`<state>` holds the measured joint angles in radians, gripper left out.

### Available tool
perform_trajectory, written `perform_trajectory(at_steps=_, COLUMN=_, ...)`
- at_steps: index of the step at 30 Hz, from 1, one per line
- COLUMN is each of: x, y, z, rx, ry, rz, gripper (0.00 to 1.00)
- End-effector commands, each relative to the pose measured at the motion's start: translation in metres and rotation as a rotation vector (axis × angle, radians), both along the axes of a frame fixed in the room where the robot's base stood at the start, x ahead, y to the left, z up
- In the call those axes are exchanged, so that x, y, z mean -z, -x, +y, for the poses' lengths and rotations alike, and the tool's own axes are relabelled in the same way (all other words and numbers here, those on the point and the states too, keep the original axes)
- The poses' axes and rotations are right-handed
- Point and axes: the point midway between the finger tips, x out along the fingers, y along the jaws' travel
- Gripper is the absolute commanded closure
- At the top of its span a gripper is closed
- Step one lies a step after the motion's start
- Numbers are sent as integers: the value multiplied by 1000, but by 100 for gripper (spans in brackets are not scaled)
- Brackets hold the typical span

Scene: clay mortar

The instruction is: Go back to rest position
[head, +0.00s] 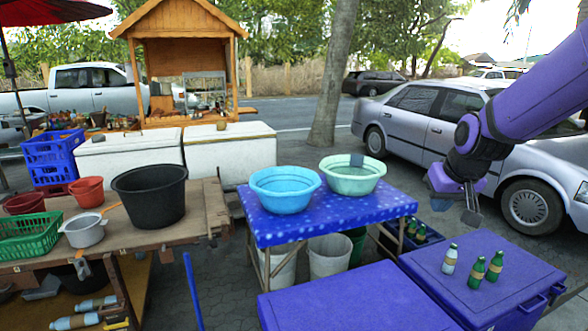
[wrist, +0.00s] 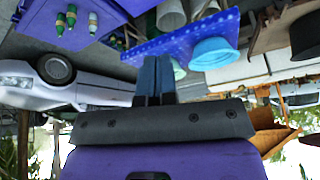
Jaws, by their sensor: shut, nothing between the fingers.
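My gripper (head: 471,207) hangs at the end of my purple arm on the right of the head view, in the air above the blue chest with bottles. In the wrist view its fingers (wrist: 154,78) are together with nothing seen between them. The wrist view looks upside down. Nothing touches the gripper in the head view.
A blue chest (head: 530,269) bears several small bottles (head: 477,272). To its left, a blue spotted table (head: 330,213) holds a blue basin (head: 285,189) and a green basin (head: 351,179). A wooden table (head: 130,229) holds a black tub (head: 150,194). A silver car (head: 425,115) stands behind.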

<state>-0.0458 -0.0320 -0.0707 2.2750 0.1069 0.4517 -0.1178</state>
Motion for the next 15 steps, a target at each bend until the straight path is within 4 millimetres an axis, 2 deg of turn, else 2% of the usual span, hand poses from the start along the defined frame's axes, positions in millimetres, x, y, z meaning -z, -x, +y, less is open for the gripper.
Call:
perform_trajectory(at_steps=1, x=-13, y=16, z=1, rx=-2, ry=-2, rz=-8, gripper=100)
perform_trajectory(at_steps=6, x=-44, y=66, z=3, rx=-4, ry=-7, rz=-11, gripper=100)
perform_trajectory(at_steps=15, x=-77, y=158, z=5, rx=-4, ry=2, rz=-14, gripper=100)
